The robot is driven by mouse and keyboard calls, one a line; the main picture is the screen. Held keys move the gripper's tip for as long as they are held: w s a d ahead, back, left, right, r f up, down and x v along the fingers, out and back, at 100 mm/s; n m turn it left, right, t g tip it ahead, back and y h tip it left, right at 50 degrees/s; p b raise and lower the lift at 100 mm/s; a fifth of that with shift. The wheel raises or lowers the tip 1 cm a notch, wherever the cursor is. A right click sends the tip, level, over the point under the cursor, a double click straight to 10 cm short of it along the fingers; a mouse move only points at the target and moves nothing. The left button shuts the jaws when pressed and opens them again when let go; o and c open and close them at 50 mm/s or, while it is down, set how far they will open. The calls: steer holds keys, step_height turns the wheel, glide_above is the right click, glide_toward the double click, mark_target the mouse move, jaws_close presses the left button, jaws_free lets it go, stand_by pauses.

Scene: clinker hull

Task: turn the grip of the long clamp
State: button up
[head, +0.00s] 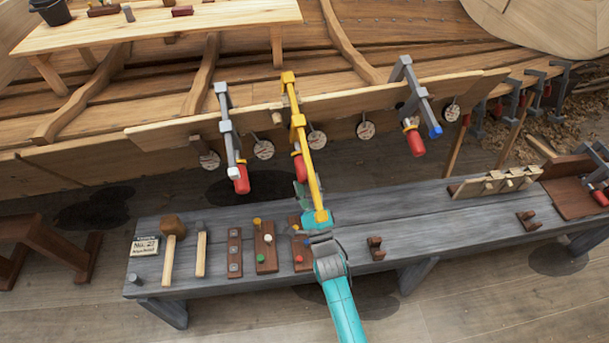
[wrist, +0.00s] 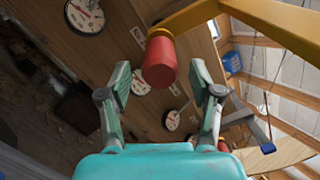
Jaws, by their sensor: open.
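The long clamp (head: 297,122) is yellow, with its bar running from the plank edge down toward the bench and my arm. Its red grip (head: 300,168) is partly hidden behind the bar in the head view. In the wrist view the red grip (wrist: 160,62) hangs from the yellow clamp arm (wrist: 190,17), between and a little beyond my fingertips. My gripper (wrist: 160,82) is open, with one finger on each side of the grip and gaps showing. In the head view my gripper (head: 301,194) is mostly hidden by the clamp's bar.
A grey clamp (head: 228,130) with a red grip stands to the left, another grey clamp (head: 412,90) to the right. Round dial tags (head: 264,149) hang along the plank. Below is a grey bench (head: 400,225) with mallets and wooden blocks.

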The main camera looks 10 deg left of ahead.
steer(key=v, duration=0.9)
steer(key=shift+d+f, duration=0.1)
steer(key=s+d+f+n+g+h, duration=0.1)
steer(key=s+d+n+h, duration=0.25)
steer(key=s+d, duration=0.6)
steer(key=s+d+f+n+g+h, duration=0.15)
steer(key=s+d+n, duration=0.4)
steer(key=s, duration=0.65)
steer(key=s+d+r+n+g+h, duration=0.2)
steer(key=s+d+r+n, duration=0.1)
steer(key=s, duration=0.6)
steer(key=s+d+r+n+g+h, duration=0.1)
steer(key=s+d+r+n+h, duration=0.1)
steer(key=s+r+n, duration=0.4)
steer(key=s+d+r, duration=0.1)
steer(key=s, duration=0.1)
steer(key=shift+s+g, duration=0.35)
steer(key=shift+s, duration=0.05)
